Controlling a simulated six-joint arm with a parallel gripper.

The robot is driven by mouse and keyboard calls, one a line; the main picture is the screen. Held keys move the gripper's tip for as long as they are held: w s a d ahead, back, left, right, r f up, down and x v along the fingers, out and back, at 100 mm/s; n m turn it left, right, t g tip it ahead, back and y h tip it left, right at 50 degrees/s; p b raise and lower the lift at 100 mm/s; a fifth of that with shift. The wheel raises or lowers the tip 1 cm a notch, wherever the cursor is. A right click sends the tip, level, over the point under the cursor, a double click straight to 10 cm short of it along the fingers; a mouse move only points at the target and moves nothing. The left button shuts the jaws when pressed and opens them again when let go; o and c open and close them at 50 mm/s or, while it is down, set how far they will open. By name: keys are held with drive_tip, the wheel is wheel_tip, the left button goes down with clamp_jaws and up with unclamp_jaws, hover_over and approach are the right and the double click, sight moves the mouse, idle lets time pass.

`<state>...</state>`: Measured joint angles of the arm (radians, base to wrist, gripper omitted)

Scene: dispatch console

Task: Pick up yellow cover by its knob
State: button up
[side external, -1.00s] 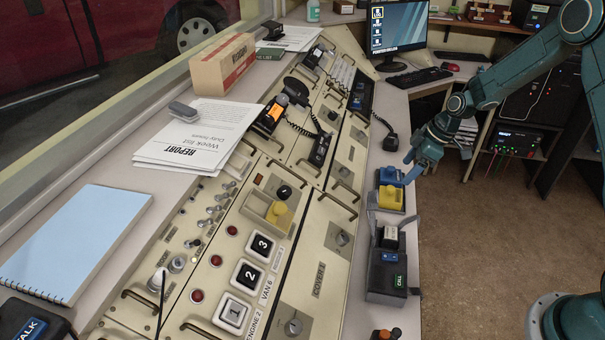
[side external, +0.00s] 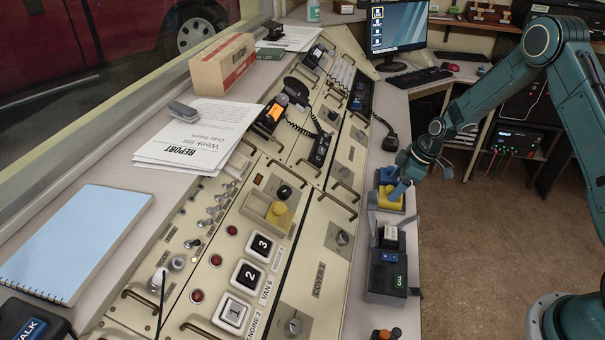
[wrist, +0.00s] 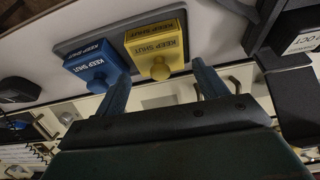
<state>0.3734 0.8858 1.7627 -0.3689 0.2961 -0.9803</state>
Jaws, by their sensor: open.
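The yellow cover (side external: 388,202) sits on a grey tray at the console's right edge. The wrist view shows the yellow cover (wrist: 155,40), labelled KEEP SHUT, with its round yellow knob (wrist: 160,71) facing me. My gripper (wrist: 160,70) is open, one finger to each side of the knob in that picture. Nothing is held, and I cannot tell how far the fingertips are from the knob. In the side view my gripper (side external: 395,190) is at the yellow cover and hides part of it, including the knob.
A matching blue cover (wrist: 97,66) stands close to the left of the yellow one, with my left finger just by it. In the side view the blue cover (side external: 386,175) is behind. A dark call box (side external: 386,272) stands in front. Open floor lies to the right.

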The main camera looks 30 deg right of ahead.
drive_tip(key=shift+x, duration=1.2)
drive_tip(key=c, duration=0.7)
